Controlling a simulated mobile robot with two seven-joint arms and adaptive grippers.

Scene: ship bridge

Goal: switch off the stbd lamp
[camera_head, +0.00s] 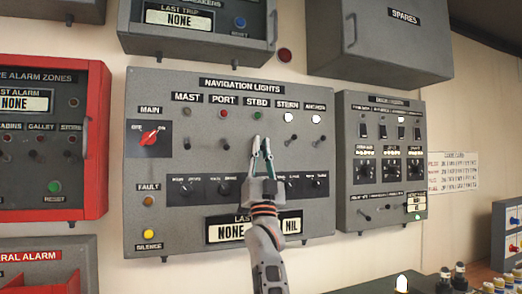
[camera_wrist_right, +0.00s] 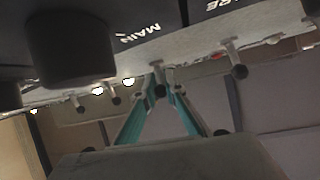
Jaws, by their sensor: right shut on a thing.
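The navigation lights panel (camera_head: 160,90) fills the middle of the head view. Its STBD lamp (camera_head: 257,115) is green, without the bright glow of the white lamps to its right. My right gripper (camera_head: 262,142) is below this lamp, in the STBD column, its fingers converging at the tips. In the right wrist view the gripper (camera_wrist_right: 158,78) is closed on the STBD toggle (camera_wrist_right: 159,91), a short grey lever with a dark end. The fingers hide that toggle in the head view. My left gripper is in neither view.
Neighbouring toggles are close: PORT (camera_head: 225,144) on the left and STERN (camera_head: 290,141) on the right. STERN (camera_head: 285,117) and anchor (camera_head: 316,118) lamps glow white. A row of knobs (camera_head: 185,187) lies below. A red alarm box (camera_head: 95,140) and another switch panel (camera_head: 383,150) flank the panel.

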